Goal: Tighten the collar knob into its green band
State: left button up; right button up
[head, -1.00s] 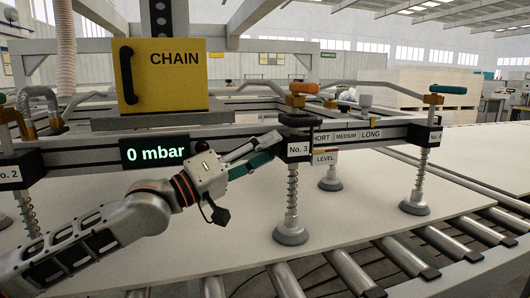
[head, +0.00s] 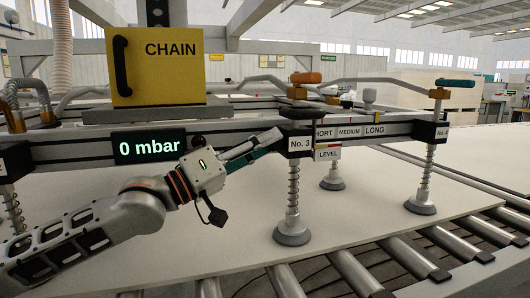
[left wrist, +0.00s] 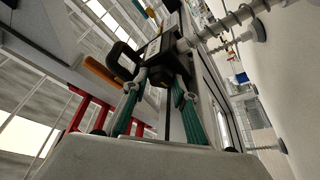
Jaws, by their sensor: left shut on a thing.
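My left gripper (head: 272,143) reaches in from the left to the black collar block labelled No. 3 (head: 300,144). In the left wrist view its two teal fingers (left wrist: 158,95) flank a small dark part at the block, which I take for the collar knob (left wrist: 157,74). The gripper is shut on it. The fingers and block hide the knob in the head view. The No. 3 block sits on a spring stem above a grey suction cup (head: 292,232). A LEVEL plate (head: 327,153) with coloured strips is beside it; a green band cannot be made out. My right gripper is not in view.
A yellow CHAIN box (head: 157,70) stands on the gantry beam. A display (head: 149,146) reads 0 mbar. The No. 4 cup (head: 420,206) stands to the right on a pale panel (head: 360,225). Rollers (head: 360,272) run along the front.

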pick_arm(q)
jog(key=shift+f+m+g+h+p, duration=0.15)
jog(key=shift+m+g+h, duration=0.4)
jog(key=shift+m, duration=1.1)
jog(key=shift+r+m+g+h+p, duration=0.1)
jog(key=shift+m+g+h+p, duration=0.3)
jog(key=shift+m, duration=1.25)
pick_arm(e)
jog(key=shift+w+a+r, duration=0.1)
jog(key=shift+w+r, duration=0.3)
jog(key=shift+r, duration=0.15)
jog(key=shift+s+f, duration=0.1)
pick_arm(q)
jog(key=o, duration=1.1)
jog(key=v, duration=1.2)
jog(key=shift+f, duration=0.1)
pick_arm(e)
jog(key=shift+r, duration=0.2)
